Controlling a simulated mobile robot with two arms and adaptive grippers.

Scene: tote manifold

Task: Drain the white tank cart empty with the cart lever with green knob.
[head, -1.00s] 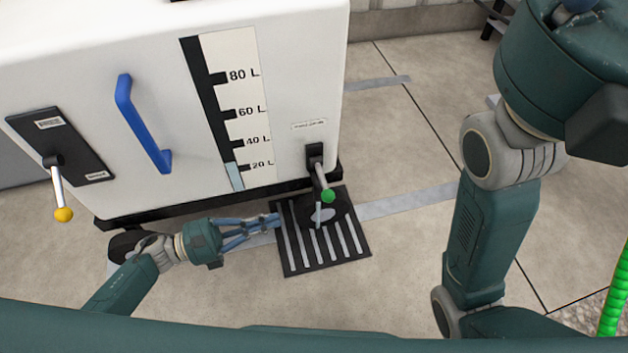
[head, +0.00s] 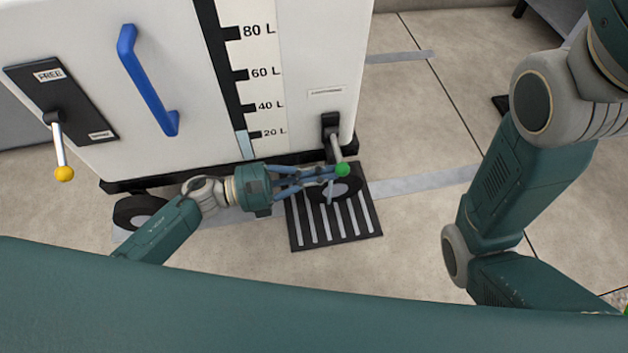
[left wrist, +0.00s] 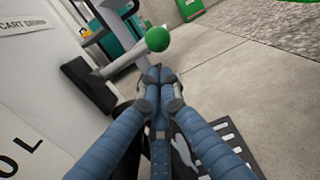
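The white tank cart (head: 165,160) fills the upper left of the head view. Its gauge (head: 243,146) shows a pale blue column near the 20 L mark. The cart lever (head: 335,147) points down and outward from the cart's lower right front, with a green knob (head: 342,170) at its end. My left gripper (head: 328,173) has its fingers together just left of the knob. In the left wrist view the fingertips (left wrist: 160,78) meet, with the green knob (left wrist: 157,38) just beyond them; I cannot tell whether they touch. My right gripper is out of view.
A slotted black floor drain (head: 350,225) lies below the lever. A blue handle (head: 148,80) and a yellow-knobbed lever (head: 60,150) under a FREE label are on the cart's front. Open concrete floor (head: 420,130) lies to the right.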

